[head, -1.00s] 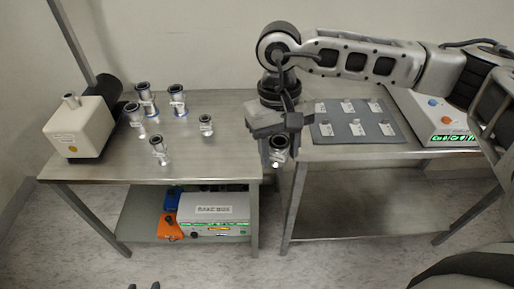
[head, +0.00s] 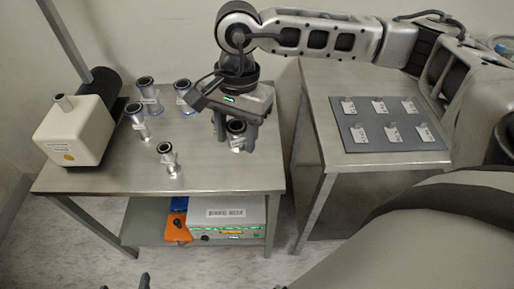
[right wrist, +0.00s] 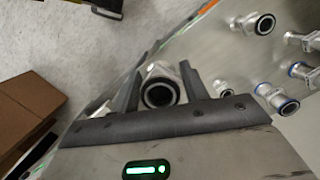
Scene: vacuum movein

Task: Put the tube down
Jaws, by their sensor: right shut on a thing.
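My right gripper (head: 235,130) is shut on a metal tube (head: 237,127) with a dark round rim, and its fingers point down. In the right wrist view the tube (right wrist: 160,92) sits between the two fingers, its open end facing the camera. In the head view it appears over the right part of the left steel table (head: 215,174); its height above the top is hard to tell. Dark tips at the bottom edge, probably my left gripper (head: 144,282), are barely in view; their opening cannot be told.
Several other tubes stand on the left table, the nearest (head: 167,157) left of my right gripper. A small tube (right wrist: 222,88) shows close to a finger. A cream pump box (head: 74,131) stands at left. A grey mat (head: 385,146) with labels lies on the right table.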

